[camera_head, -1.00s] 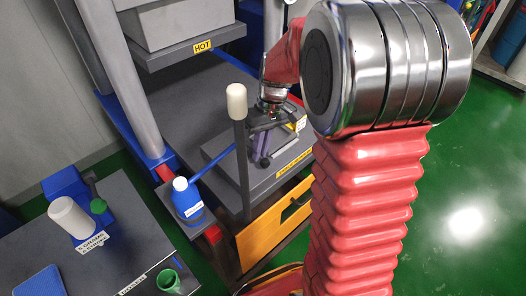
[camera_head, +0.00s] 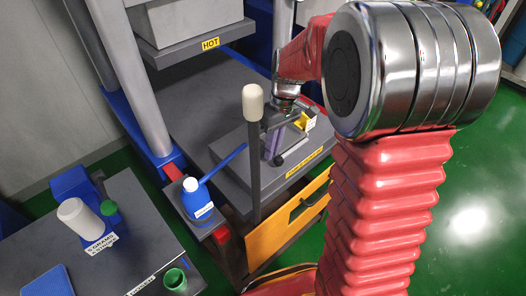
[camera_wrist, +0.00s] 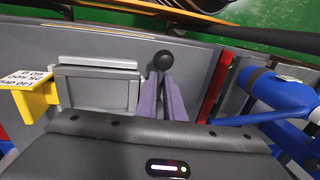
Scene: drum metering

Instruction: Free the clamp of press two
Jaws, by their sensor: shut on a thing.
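The clamp's black ball knob (camera_wrist: 163,60) shows at the tips of my gripper (camera_wrist: 168,78) in the wrist view. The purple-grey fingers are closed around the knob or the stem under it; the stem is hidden. In the head view my gripper (camera_head: 274,150) points down over the front of the grey press bed (camera_head: 236,166), and the knob (camera_head: 279,160) sits at its fingertips. A yellow tag (camera_head: 301,123) with a white label stands just right of it; the tag (camera_wrist: 40,98) also shows at the left in the wrist view. Its text is hard to read.
A dark post with a cream knob (camera_head: 253,104) stands close left of my gripper. A blue bottle (camera_head: 197,200) stands beside the press on a bracket. A press block marked HOT (camera_head: 210,44) hangs above. A yellow drawer front (camera_head: 285,222) lies below. Green floor is open at right.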

